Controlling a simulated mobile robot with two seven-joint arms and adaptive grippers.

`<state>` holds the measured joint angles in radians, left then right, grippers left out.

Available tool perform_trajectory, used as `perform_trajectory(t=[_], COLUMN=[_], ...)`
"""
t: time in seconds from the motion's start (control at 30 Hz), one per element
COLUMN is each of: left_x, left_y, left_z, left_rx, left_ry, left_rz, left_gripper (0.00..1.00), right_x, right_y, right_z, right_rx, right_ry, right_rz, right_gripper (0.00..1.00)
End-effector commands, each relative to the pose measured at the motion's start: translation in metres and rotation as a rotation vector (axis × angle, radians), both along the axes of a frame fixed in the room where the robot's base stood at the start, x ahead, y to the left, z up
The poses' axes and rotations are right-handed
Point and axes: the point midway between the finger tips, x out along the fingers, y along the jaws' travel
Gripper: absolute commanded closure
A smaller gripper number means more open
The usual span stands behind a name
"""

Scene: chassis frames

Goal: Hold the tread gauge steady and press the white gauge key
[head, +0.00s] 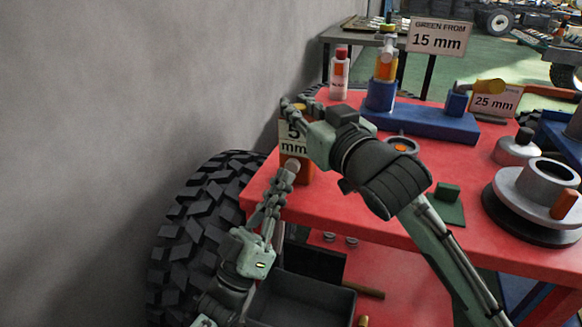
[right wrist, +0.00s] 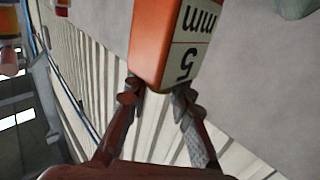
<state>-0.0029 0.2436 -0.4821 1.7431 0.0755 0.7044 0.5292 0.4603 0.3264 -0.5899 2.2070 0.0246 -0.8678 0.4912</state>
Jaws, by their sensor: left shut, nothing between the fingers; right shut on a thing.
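The tread gauge has an orange body (head: 300,179) and a white display (head: 293,141) reading "5 mm"; it stands upright at the left edge of the red workbench. It also shows in the right wrist view (right wrist: 152,45), between the fingers. My right gripper (head: 296,108) is shut on the gauge's top end. My left gripper (head: 286,174) is shut and empty, its tips at the gauge's lower front. A pale round piece (head: 291,163), which looks like the white key, shows right at those tips. I cannot tell whether they touch it. The left fingers partly cover the gauge.
The red workbench (head: 400,228) holds a white-and-red bottle (head: 339,78), a blue fixture (head: 425,122), a grey ring (head: 401,146) and a metal hub (head: 535,193). A large black tyre (head: 192,215) stands at the left against the grey wall. A dark bin (head: 305,297) is below.

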Motion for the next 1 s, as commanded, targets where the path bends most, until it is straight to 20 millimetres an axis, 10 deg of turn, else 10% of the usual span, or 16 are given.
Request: perform_trajectory(t=[1.0], left_x=[0.010], left_y=[-0.004], left_z=[-0.001], left_rx=[0.001], left_ry=[0.002], left_rz=[0.000], left_gripper=[1.00], right_x=[0.000], right_y=[0.000], right_z=[0.000], right_rx=[0.000], right_ry=[0.000], right_rz=[0.000], right_gripper=[1.00])
